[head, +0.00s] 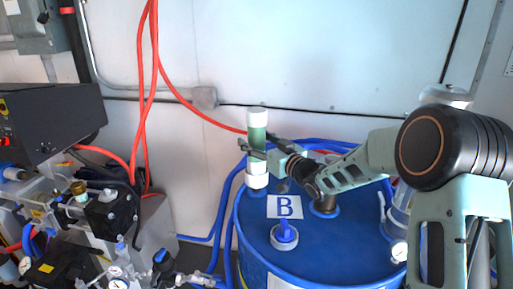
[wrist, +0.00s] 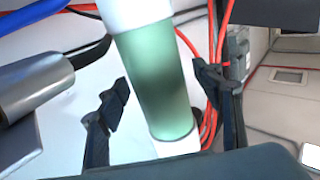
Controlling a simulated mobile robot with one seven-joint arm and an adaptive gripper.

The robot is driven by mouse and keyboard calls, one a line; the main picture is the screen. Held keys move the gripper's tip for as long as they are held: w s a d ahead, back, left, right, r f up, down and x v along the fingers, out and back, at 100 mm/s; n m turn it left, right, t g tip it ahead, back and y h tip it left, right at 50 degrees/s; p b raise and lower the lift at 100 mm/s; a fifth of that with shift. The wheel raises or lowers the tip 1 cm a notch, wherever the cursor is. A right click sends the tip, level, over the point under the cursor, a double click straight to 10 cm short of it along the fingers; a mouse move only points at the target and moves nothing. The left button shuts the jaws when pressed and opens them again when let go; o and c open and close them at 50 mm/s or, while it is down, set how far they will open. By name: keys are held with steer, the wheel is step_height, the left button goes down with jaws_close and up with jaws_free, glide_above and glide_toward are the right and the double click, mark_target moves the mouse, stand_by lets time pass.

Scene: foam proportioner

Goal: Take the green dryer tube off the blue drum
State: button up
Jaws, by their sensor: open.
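The green dryer tube (head: 257,137) stands upright at the back left of the blue drum (head: 345,248). It has a white cap at the top and a white base. My gripper (head: 254,148) is at the tube's middle, coming from the right. In the wrist view the green tube (wrist: 160,85) lies between the two open fingers of my gripper (wrist: 165,95). Gaps show on both sides of the tube, and I see no clear contact. Part of the tube's lower half is hidden behind a finger in the head view.
A label marked B (head: 285,207) and a blue-and-white cap (head: 284,236) are on the drum top. Red hoses (head: 143,100) hang at the left, and blue hoses (head: 222,215) run beside the drum. Black equipment (head: 50,120) stands at the far left. The wall is close behind the tube.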

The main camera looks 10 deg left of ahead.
steer(key=shift+c, duration=0.3)
steer(key=shift+r, duration=0.1)
steer(key=c, duration=1.5)
steer(key=shift+c, duration=0.2)
